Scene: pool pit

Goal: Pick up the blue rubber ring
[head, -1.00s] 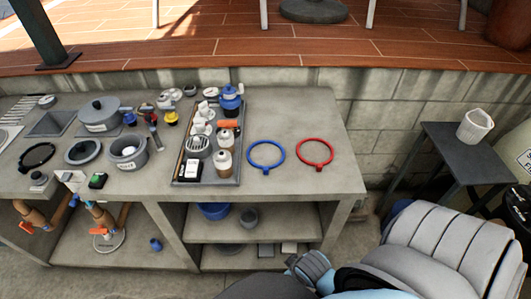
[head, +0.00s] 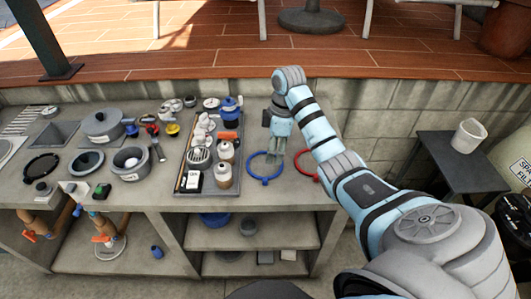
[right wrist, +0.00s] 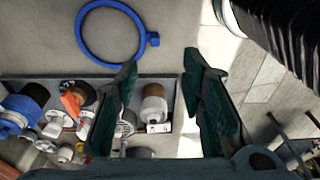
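The blue rubber ring (head: 265,180) lies flat on the grey counter, right of the tray, with a small tab at its front. In the right wrist view the blue ring (right wrist: 153,39) shows whole at the upper left, beyond the fingertips. My right gripper (head: 289,154) is over the counter, between the blue ring and the red ring. In the right wrist view its two fingers (right wrist: 161,70) stand apart with nothing held between them. The gripper is apart from the blue ring, and its height above the counter is hard to tell. My left gripper is not in view.
A red ring (head: 297,167) lies just right, partly hidden by my right arm. A grey tray (head: 208,191) with bottles, cups and a blue jug stands left. Pots and fittings fill the counter's left part. A block wall (head: 390,110) rises behind.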

